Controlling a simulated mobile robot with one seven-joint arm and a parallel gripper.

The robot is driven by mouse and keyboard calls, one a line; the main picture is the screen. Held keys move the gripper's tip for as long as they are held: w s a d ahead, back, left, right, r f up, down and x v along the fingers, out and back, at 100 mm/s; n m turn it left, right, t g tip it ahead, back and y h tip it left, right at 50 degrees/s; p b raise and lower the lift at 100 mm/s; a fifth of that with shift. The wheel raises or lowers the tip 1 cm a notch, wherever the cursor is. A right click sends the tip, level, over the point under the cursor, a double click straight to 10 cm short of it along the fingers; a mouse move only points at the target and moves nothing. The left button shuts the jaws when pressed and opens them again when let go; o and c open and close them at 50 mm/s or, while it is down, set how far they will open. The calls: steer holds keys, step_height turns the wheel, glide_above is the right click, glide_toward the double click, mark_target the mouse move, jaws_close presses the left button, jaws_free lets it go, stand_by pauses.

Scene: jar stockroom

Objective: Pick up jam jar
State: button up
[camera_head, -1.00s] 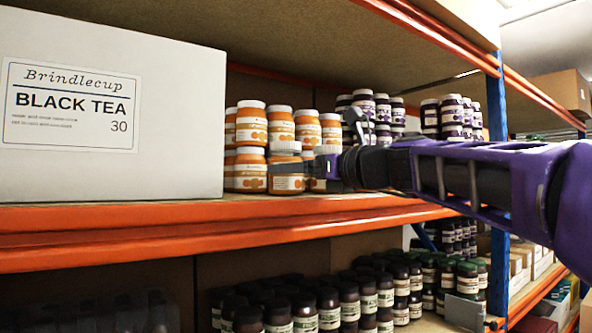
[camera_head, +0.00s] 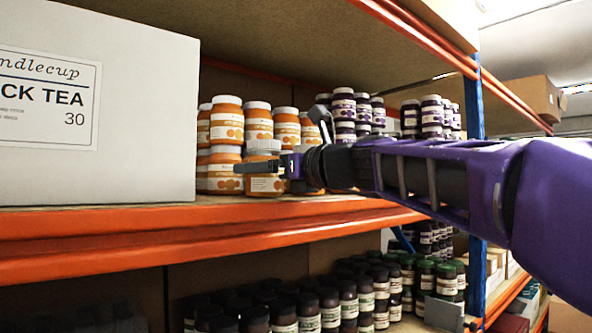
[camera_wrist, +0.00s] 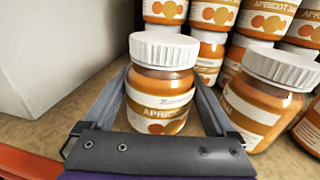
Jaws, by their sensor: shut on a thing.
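The jam jar (camera_head: 265,183) is an orange apricot jar with a white ribbed lid, at the front of the stacked jars on the upper shelf. It shows in the middle of the wrist view (camera_wrist: 158,112), with its label facing the camera. My gripper (camera_head: 265,167) is shut on this jar, with one finger along each side. The jar stands upright at shelf level; I cannot tell whether its base touches the shelf. Part of its lower front is hidden by the gripper.
More apricot jars (camera_head: 225,170) stand stacked behind and beside it; one (camera_wrist: 262,100) is close on the right. A white tea box (camera_head: 120,150) stands to the left. Purple-label jars (camera_head: 344,108) are farther right. The orange shelf edge (camera_head: 130,225) runs in front.

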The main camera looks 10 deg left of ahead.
jaws_close()
steer(key=shift+r, duration=0.1)
steer(key=shift+r, duration=4.95)
